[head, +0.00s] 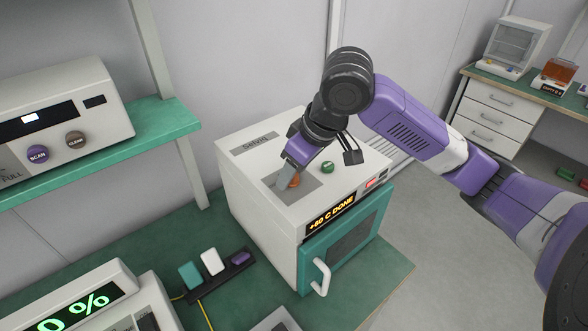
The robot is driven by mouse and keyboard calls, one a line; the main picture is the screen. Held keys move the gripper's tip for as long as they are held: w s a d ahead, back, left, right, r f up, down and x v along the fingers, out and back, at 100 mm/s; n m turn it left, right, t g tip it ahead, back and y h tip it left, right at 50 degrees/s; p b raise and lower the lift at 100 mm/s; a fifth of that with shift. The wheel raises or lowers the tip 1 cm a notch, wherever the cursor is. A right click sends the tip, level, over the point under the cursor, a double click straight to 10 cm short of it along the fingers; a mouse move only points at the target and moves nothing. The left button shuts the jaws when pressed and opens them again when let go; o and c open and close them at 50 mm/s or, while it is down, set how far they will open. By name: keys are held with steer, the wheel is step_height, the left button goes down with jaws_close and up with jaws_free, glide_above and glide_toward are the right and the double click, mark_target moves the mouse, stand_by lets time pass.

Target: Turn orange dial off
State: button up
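The orange dial (294,181) sits on a grey panel (313,190) on top of a white oven-like device (252,208). My gripper (284,182) points down at the panel, its tip right at the left side of the dial. Part of the dial is hidden behind it. I cannot tell whether the fingers touch or grasp the dial, or how far apart they are. A green knob (327,167) stands on the device top to the right of the dial. The device's front display (331,212) reads "+60 C DONE".
A teal door (345,240) with a white handle (320,277) is on the device's front. A power strip (218,271) with plugs lies to its left on the green bench (205,235). A shelf (150,128) with another instrument is at upper left. Open floor lies at right.

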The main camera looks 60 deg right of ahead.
steer(key=shift+c, duration=0.2)
jaws_close()
steer(key=shift+n, duration=0.3)
steer(key=shift+f+n+y+b, duration=0.1)
steer(key=shift+n+y+b, duration=0.45)
steer(key=shift+n, duration=0.45)
steer(key=n+y+b, duration=0.1)
steer(key=n, duration=0.2)
steer(key=shift+w+d+n, duration=0.1)
steer(key=shift+n, duration=0.2)
steer(key=n+g, duration=0.1)
steer(key=n, duration=0.1)
steer(key=n+g+y, duration=0.1)
steer(key=n, duration=0.2)
steer(key=shift+d+y+b, duration=0.15)
steer(key=shift+y+b, duration=0.1)
steer(key=shift+b, duration=0.05)
steer(key=shift+n, duration=0.4)
